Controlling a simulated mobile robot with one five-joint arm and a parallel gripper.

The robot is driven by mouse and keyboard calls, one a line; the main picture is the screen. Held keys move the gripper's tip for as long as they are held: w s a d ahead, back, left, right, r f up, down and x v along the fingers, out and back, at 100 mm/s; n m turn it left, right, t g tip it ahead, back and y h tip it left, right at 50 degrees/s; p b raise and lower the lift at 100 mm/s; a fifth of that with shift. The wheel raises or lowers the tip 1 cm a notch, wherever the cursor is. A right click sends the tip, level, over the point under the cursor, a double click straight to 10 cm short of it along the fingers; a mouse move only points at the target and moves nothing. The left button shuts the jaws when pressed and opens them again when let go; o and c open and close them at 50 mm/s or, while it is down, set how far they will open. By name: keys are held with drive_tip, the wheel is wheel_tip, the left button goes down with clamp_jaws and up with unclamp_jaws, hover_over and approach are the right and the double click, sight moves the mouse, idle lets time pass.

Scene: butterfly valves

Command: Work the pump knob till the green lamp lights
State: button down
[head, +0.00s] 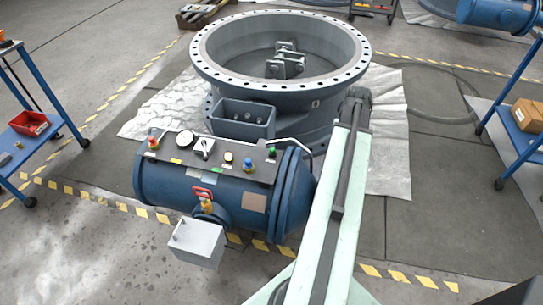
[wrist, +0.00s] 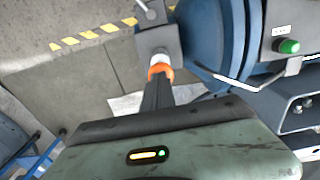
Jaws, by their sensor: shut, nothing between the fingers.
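In the wrist view my gripper (wrist: 158,82) is shut and empty, its dark fingers pointing at an orange-and-white knob (wrist: 161,70), probably the pump knob. The knob stands out from a grey box (wrist: 158,43) beside the blue tank's end (wrist: 203,40). The fingertips are at or just short of the knob; I cannot tell whether they touch. A green lamp (wrist: 288,46) sits on the panel at right, and shows in the head view (head: 271,152); I cannot tell if it is lit. In the head view my arm hides the knob, and my gripper is not visible.
The tank (head: 165,185) carries a panel with a gauge (head: 185,138), a switch (head: 204,148) and several coloured buttons or lamps. A bent metal rail (wrist: 240,82) lies right of my fingers. A large flanged valve (head: 225,80) stands behind. Blue carts (head: 528,140) flank the area.

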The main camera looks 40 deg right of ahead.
drive_tip(key=shift+f+b, duration=1.85)
drive_tip(key=shift+f, duration=0.2)
drive_tip(key=shift+r, duration=0.15)
drive_tip(key=shift+r+p, duration=1.65)
drive_tip(key=shift+p, duration=0.15)
